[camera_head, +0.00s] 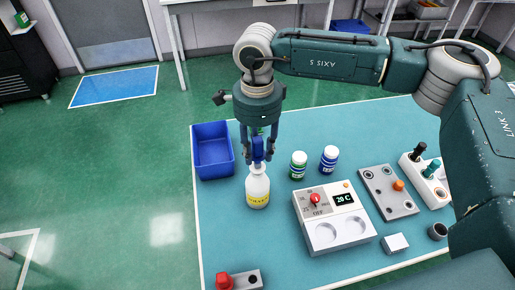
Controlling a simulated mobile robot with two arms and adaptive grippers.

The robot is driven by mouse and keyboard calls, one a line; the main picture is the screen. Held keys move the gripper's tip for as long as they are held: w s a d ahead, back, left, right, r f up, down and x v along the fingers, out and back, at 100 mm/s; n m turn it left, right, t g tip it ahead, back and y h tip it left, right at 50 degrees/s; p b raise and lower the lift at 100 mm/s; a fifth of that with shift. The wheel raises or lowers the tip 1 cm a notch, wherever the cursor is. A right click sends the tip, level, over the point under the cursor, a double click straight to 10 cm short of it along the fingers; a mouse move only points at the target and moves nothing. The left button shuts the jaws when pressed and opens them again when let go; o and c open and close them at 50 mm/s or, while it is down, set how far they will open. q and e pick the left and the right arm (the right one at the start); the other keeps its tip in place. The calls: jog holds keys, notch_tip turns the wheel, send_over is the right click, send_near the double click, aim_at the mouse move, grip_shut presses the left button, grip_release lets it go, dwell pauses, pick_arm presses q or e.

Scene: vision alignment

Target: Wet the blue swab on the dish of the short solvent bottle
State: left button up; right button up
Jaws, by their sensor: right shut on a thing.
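My right gripper (258,156) points down from the arm that comes in from the right. It is shut on the blue swab (257,148), whose blue body shows between the fingers. A white solvent bottle (257,190) with a yellow label stands upright on the table directly below the swab in the picture. The swab's lower end overlaps the bottle's top, and I cannot tell whether they touch. The dish on the bottle's top is hidden or too small to make out. My left gripper is not in view.
A blue bin (197,158) stands left of the bottle. Right of it are a green-labelled jar (298,165), a blue-labelled jar (329,160) and a white heater unit (347,236) with two round wells. A grey box with a red knob (225,281) lies at the front. Bare table lies around the bottle's front.

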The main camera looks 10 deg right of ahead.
aim_at(260, 141)
jog(key=shift+f+b, duration=0.1)
jog(key=shift+b, duration=0.25)
dwell(0.8)
dwell(0.9)
jog(key=shift+r+p, duration=1.45)
jog(key=shift+r, duration=2.15)
jog(key=shift+s+d+f+n, duration=0.25)
jog(key=shift+s+f+n, duration=0.05)
jog(key=shift+s+n, duration=0.1)
jog(key=s+d+f+n+b, duration=0.1)
jog(key=s+d+f+n, duration=0.1)
jog(key=s+d+n, duration=0.2)
jog(key=s+d+f+n+b, duration=0.1)
jog(key=s+d+f+n, duration=0.2)
jog(key=s+n, duration=0.7)
jog(key=n, duration=0.3)
jog(key=shift+d+f+b, duration=0.35)
jog(key=shift+d+b, duration=0.05)
